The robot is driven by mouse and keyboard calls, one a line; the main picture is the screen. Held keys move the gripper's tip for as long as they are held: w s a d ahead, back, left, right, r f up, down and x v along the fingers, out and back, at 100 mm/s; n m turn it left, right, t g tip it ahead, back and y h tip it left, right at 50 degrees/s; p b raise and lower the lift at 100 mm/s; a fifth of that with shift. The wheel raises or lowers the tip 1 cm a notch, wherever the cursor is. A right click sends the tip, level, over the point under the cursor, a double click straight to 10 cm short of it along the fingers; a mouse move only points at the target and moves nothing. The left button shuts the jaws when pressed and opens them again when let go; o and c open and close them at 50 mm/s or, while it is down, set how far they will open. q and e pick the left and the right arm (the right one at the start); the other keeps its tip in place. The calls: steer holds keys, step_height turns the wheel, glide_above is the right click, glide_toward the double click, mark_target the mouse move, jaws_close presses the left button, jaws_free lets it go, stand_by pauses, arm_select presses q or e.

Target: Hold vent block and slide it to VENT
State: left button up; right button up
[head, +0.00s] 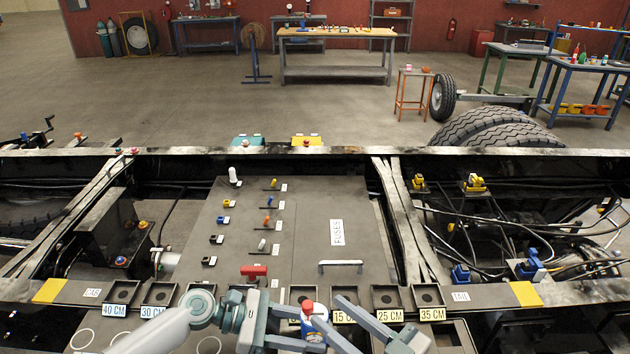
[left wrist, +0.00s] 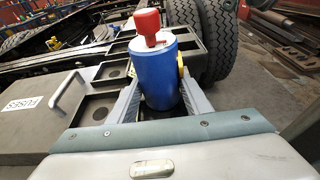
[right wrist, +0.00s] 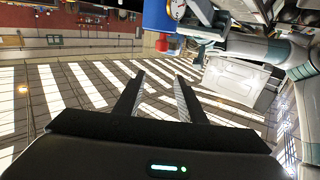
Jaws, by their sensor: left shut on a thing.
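No VENT label is legible, and I cannot tell which piece is the vent block. A blue cylinder with a white top and red knob (left wrist: 160,80) stands between the fingers of my left gripper (left wrist: 160,92), which is shut on it. In the head view the cylinder (head: 313,333) is at the bottom middle, partly hidden by fingers. My right gripper (head: 325,310) is beside it, its fingers apart and empty. In the right wrist view its fingers (right wrist: 158,80) are apart, and the cylinder (right wrist: 158,16) shows at the top.
The dark panel (head: 335,195) carries small coloured blocks, slotted knobs, a red block (head: 254,271), a FUSES label (head: 337,232) and a pale handle (head: 340,264). Trays with CM labels (head: 389,316) line the front rail. Cables and yellow fittings (head: 474,183) lie at the right.

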steer(key=shift+r, duration=0.85)
arm_select(q)
steer(key=o, duration=0.9)
steer(key=shift+c, duration=0.2)
steer(key=shift+a, duration=0.1)
steer(key=v, duration=1.2)
